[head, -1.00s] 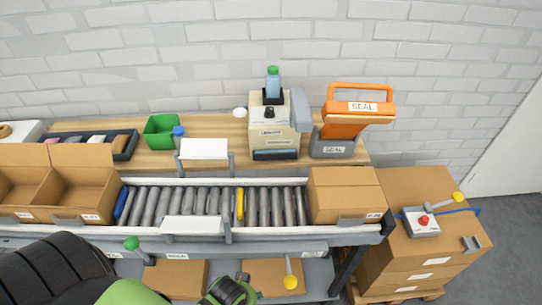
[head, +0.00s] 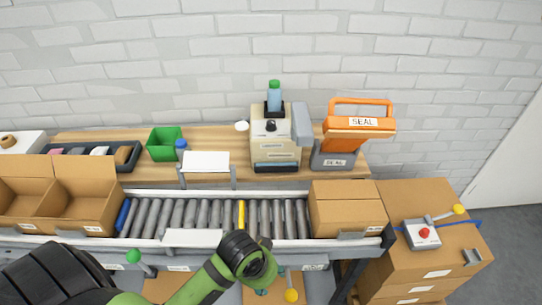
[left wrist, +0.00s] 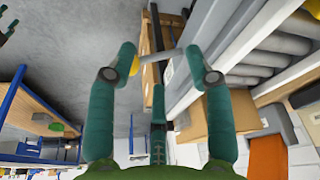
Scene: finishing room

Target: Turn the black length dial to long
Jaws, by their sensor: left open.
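The black length dial (head: 271,126) sits on the upper front of a beige dispenser (head: 288,147) on the wooden shelf behind the roller conveyor. Its pointer setting is too small to read. My left gripper (left wrist: 161,58) is open, with its two teal fingers spread wide and nothing held between them. In the head view the left arm's wrist (head: 250,262) is low at the conveyor's front edge, well in front of and below the dial, and largely hides the fingers. The dial cannot be made out in the left wrist view.
An orange sealer (head: 358,125) stands right of the dispenser; a green bin (head: 164,143) stands to its left. A white raised plate (head: 206,161) and a closed carton (head: 346,212) flank the approach. Yellow-knobbed (head: 291,295) and green-knobbed (head: 133,256) levers are at the conveyor's front.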

